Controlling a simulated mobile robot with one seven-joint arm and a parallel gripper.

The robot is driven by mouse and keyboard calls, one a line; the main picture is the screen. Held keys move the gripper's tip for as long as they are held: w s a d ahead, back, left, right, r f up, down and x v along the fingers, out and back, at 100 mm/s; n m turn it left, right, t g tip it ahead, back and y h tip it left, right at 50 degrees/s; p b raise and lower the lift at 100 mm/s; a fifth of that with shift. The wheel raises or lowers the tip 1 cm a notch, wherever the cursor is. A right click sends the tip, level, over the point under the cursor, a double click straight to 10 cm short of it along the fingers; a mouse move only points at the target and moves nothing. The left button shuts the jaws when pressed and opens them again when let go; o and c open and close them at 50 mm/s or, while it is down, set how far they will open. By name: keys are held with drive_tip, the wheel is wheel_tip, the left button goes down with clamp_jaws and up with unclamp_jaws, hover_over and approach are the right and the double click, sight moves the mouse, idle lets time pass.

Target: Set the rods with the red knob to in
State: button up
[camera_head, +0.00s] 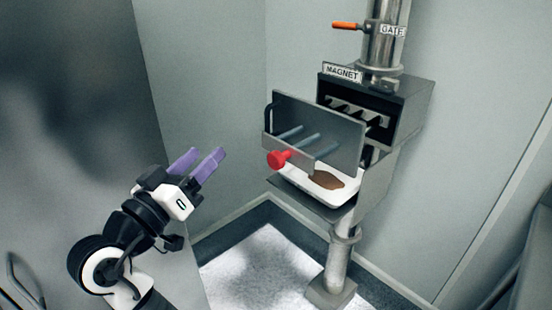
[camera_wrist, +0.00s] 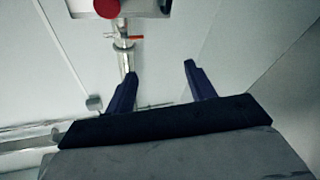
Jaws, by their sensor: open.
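The red knob (camera_head: 279,159) sticks out at the lower left of a grey plate (camera_head: 335,128) in the head view. Several grey rods (camera_head: 300,143) show at this plate, which stands out in front of the dark box labelled MAGNET (camera_head: 380,106). The red knob also shows at the top edge of the wrist view (camera_wrist: 107,8), cut off by the frame. My gripper (camera_head: 204,159) is open and empty, to the left of the knob and apart from it. Its two fingers also show in the wrist view (camera_wrist: 160,70) with nothing between them.
A white tray (camera_head: 343,195) with brown powder sits below the plate on a grey shelf. An orange gate handle (camera_head: 346,25) is on the pipe above. A post (camera_head: 339,257) supports the machine. Walls stand behind; free space lies between my gripper and the knob.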

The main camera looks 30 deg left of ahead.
sight(273, 165)
drive_tip(key=s+d+f+m+g+h, duration=0.2)
drive_tip(key=d+f+m+g+h, duration=0.1)
drive_tip(key=d+f+m+h, duration=0.15)
drive_tip(key=shift+n+h, duration=0.25)
drive_tip(key=shift+h, duration=0.1)
drive_tip(key=p+x, duration=0.3)
drive_tip(key=x, duration=1)
drive_tip(key=shift+w+d, duration=0.1)
drive_tip(key=shift+w, duration=0.2)
drive_tip(key=shift+f, duration=0.1)
drive_tip(key=shift+w, duration=0.1)
clamp_jaws()
